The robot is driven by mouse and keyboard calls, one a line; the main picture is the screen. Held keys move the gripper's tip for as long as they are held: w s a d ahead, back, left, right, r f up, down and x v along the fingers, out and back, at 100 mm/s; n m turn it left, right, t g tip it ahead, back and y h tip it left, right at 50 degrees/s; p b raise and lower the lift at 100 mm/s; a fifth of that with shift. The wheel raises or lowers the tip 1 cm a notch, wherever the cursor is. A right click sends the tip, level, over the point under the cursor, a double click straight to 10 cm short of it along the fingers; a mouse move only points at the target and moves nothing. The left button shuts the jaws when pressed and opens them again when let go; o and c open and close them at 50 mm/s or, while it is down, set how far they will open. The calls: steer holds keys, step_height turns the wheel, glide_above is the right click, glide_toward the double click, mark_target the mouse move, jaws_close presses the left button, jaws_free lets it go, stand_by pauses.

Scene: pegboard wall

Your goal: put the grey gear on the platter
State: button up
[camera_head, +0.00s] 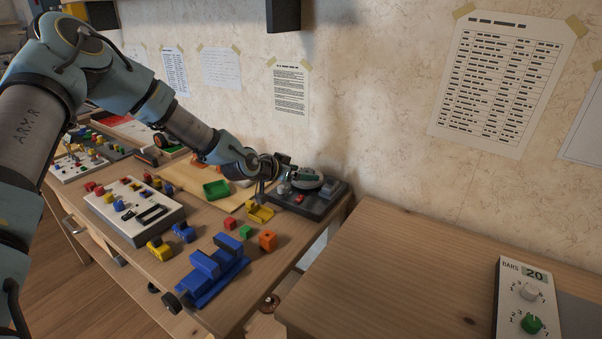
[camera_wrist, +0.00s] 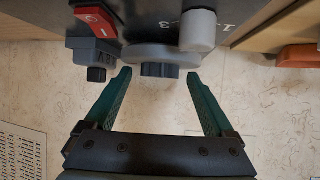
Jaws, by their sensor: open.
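A dark grey ridged round piece, which looks like the grey gear (camera_wrist: 160,70), sits against the lighter grey platter (camera_wrist: 143,53) in the wrist view. The platter (camera_head: 304,184) is on top of a dark device in the head view, partly covered by my gripper. My gripper (camera_head: 312,176) is low over the device; its green fingers (camera_wrist: 158,78) are spread apart in the wrist view. The gear lies between and just beyond the fingertips, with clear gaps on both sides. In the head view I cannot make out the gear.
The dark device (camera_head: 321,208) has a red switch (camera_wrist: 95,22), a block marked ARM (camera_wrist: 92,53) with a black knob, and a pale cylinder (camera_wrist: 198,32) close to the fingers. A green tray (camera_head: 216,189), yellow holder (camera_head: 260,212) and colored blocks are nearby. The wall stands close behind.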

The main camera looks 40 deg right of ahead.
steer(key=shift+r, duration=0.25)
steer(key=b+v, duration=0.1)
steer(key=v, duration=1)
steer(key=shift+a+b, duration=0.35)
steer(key=shift+a, duration=0.1)
steer(key=shift+r, duration=0.1)
steer(key=w+a+f+n+y, duration=0.1)
steer(key=w+a+y, duration=0.1)
steer(key=a, duration=0.6)
steer(key=w+a+f+n+t+y, duration=0.1)
steer(key=w+a+n+y, duration=0.1)
steer(key=a, duration=0.5)
steer(key=w+a+f+n+t+y, duration=0.1)
steer(key=w+a+n+y, duration=0.1)
steer(key=a, duration=0.6)
steer(key=shift+w+a+f+y, duration=0.15)
steer(key=shift+a+y, duration=0.15)
steer(key=shift+y, duration=0.5)
steer(key=s+a+r+n+y, duration=0.1)
steer(key=s+a+r+n, duration=0.1)
steer(key=a, duration=0.6)
steer(key=s+a+r+n+g+y, duration=0.1)
steer(key=s+a+r+n+y, duration=0.1)
steer(key=a+n, duration=0.3)
steer(key=s+a+r+n+y, duration=0.1)
steer(key=s+a+n, duration=0.3)
steer(key=a, duration=0.7)
steer(key=shift+s+r, duration=0.3)
steer(key=shift+r, duration=0.25)
